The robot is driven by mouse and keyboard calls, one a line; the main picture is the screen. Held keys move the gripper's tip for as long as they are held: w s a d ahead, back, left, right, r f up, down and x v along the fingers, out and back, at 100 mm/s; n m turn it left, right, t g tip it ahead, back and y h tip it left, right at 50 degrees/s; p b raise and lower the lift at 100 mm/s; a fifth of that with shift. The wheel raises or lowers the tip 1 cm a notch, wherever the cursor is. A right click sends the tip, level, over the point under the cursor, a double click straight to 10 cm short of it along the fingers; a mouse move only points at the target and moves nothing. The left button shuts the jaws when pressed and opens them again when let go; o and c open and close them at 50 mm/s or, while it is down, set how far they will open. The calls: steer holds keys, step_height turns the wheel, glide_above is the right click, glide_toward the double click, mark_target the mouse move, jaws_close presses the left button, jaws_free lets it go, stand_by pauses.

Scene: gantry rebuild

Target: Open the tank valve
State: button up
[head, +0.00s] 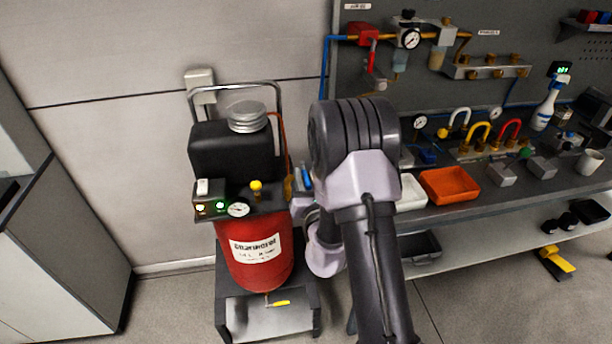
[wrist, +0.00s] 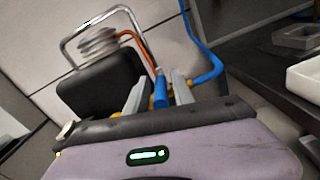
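The red tank (head: 255,252) stands upright on a low dark stand in the head view. A yellow knob (head: 256,187) sits on the panel above it, and a yellow lever (head: 279,303) is at its lower front. In the wrist view, a blue handle (wrist: 160,95) stands on yellow fittings beside the black container (wrist: 100,84). My gripper (wrist: 158,79) is open, with its two grey fingers on either side of the blue handle as seen from the wrist. I cannot tell whether they touch it. In the head view, my arm partly covers this area.
A round gauge (head: 238,210) and green-lit displays are on the panel. A metal frame (head: 280,100) rises behind the black container. A blue hose (wrist: 204,70) runs close to the right finger.

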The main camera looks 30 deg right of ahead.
jaws_close()
stand_by(1.2)
